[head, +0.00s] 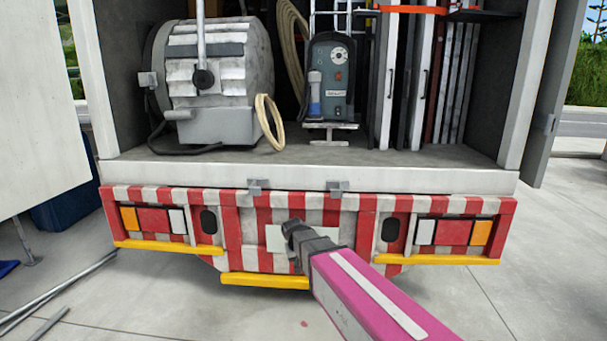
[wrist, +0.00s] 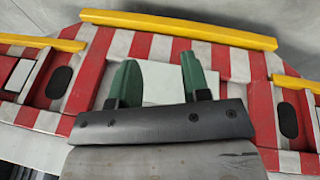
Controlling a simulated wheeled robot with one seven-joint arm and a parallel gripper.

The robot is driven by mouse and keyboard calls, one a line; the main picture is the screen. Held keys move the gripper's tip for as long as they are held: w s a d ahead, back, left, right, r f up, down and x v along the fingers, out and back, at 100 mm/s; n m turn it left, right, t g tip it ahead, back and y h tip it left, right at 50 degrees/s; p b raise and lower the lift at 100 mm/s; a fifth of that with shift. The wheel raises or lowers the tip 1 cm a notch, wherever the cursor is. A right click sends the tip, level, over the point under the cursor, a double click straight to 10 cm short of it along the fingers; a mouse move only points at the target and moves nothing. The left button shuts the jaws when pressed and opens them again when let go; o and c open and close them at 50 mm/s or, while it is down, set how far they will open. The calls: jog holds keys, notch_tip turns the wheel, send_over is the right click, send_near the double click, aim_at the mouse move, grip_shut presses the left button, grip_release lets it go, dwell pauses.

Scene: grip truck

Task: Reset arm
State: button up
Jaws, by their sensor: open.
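My gripper (wrist: 156,82) shows in the wrist view with its two green fingers apart and nothing between them. Behind the fingers is the truck's red-and-white striped rear bumper (wrist: 130,45) with a blank white plate. In the head view my pink arm reaches from the lower right toward the middle of the bumper (head: 263,215). The arm's dark end is in front of the white plate (head: 275,238). The fingers are hidden in the head view. I cannot tell how far the gripper is from the bumper.
The open truck bed (head: 400,155) above the bumper holds a large grey lamp (head: 215,75), a cable coil (head: 268,122), a dark machine (head: 331,75) and upright panels (head: 390,80). Metal poles (head: 55,295) lie on the ground at left. The paving at right (head: 545,250) is clear.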

jog(key=s+d+f+m+g+y, duration=0.1)
jog(key=s+d+f, duration=0.1)
jog(key=s+d, duration=0.5)
jog(key=s+d+f+m+g+y, duration=0.1)
jog(key=s+d+f+g, duration=0.1)
jog(key=s+d, duration=0.6)
jog(key=d, duration=0.4)
jog(key=shift+d+f, duration=0.2)
jog(key=shift+d, duration=0.1)
dwell(1.0)
